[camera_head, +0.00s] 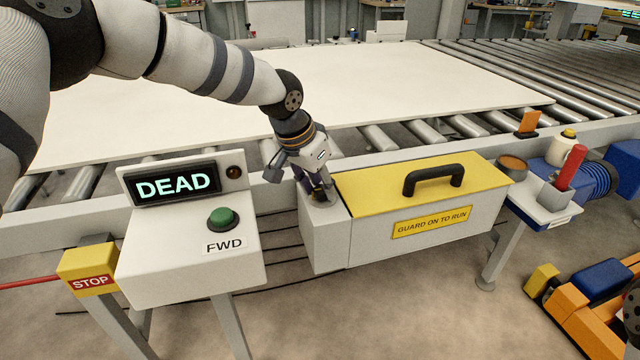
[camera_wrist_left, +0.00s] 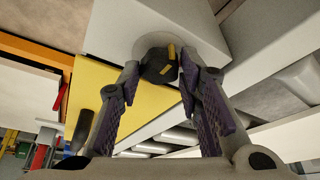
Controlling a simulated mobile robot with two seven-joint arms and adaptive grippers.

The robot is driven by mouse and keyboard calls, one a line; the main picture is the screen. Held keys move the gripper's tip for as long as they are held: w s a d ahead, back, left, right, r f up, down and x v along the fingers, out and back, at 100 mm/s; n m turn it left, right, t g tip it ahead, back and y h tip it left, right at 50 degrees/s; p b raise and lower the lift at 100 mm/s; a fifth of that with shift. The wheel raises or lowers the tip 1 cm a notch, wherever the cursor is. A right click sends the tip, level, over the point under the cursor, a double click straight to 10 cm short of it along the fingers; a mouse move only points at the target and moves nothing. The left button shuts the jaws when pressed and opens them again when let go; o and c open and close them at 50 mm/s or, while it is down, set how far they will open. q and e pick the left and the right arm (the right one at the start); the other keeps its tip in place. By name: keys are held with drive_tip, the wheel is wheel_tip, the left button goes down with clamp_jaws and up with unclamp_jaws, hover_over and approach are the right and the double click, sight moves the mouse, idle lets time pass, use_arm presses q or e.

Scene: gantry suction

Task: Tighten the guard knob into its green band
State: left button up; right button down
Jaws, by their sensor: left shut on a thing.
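The guard knob (camera_wrist_left: 158,66) is dark with a yellow pointer mark and sits on a round pale disc (camera_wrist_left: 150,42) in the left wrist view. My left gripper (camera_wrist_left: 157,75) has its two purple-padded fingers closed around the knob, one on each side. In the head view the left gripper (camera_head: 322,196) points down at the left end of the guard box and hides the knob. The guard box (camera_head: 420,240) has a yellow lid (camera_head: 370,198) with a black handle (camera_head: 433,178) and a "GUARD ON TO RUN" label. No green band can be made out. My right gripper is not in view.
A control box (camera_head: 190,260) at the left shows "DEAD" on its display (camera_head: 175,185) and has a green FWD button (camera_head: 223,218). A yellow STOP box (camera_head: 88,270) stands beside it. A large white board (camera_head: 400,85) lies on rollers behind. A small shelf (camera_head: 540,205) is at the right.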

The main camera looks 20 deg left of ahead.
use_arm(q)
drive_tip(key=shift+a+f+m+g+h, duration=0.15)
drive_tip(key=shift+m+g+h, duration=0.2)
drive_tip(key=shift+m, duration=0.85)
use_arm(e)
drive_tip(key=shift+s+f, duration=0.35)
use_arm(q)
drive_tip(key=shift+b, duration=0.3)
drive_tip(key=o, duration=1.2)
drive_tip(key=shift+c, duration=0.2)
drive_tip(key=v, duration=1.2)
